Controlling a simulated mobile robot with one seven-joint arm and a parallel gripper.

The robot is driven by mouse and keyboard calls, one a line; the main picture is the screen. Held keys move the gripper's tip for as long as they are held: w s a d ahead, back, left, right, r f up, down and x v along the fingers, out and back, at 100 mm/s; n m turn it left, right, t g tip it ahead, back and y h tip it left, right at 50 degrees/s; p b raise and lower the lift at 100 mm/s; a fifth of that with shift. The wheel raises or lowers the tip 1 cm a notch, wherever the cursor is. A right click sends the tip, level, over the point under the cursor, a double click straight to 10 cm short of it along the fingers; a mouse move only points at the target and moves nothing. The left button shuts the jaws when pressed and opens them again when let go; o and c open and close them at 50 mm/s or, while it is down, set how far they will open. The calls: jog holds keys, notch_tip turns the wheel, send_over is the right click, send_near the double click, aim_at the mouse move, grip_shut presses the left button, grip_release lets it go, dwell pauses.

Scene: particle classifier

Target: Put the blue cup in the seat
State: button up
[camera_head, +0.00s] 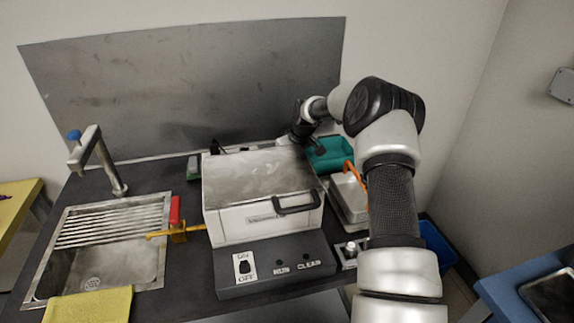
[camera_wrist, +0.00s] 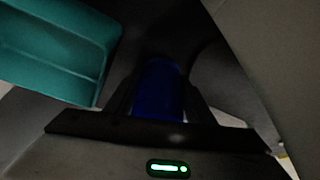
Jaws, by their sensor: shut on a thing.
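The blue cup (camera_wrist: 157,92) is dark and sits between the two fingers of my gripper (camera_wrist: 158,84) in the wrist view. The gripper is shut on it. In the head view my gripper (camera_head: 301,138) is small and dark, at the back right corner of the grey boxy machine (camera_head: 262,215). The cup cannot be made out there. No seat can be clearly identified in either view; the space behind the machine is largely hidden by its lid.
A teal bin (camera_head: 330,153) stands just right of my gripper; it also shows in the wrist view (camera_wrist: 55,45). A metal box (camera_head: 349,198) stands right of the machine. A sink (camera_head: 95,260) with a tap and a yellow cloth (camera_head: 88,305) is at left.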

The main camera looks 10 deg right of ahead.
jog(key=shift+f, duration=0.15)
jog(key=o, duration=1.3)
jog(key=shift+c, duration=0.2)
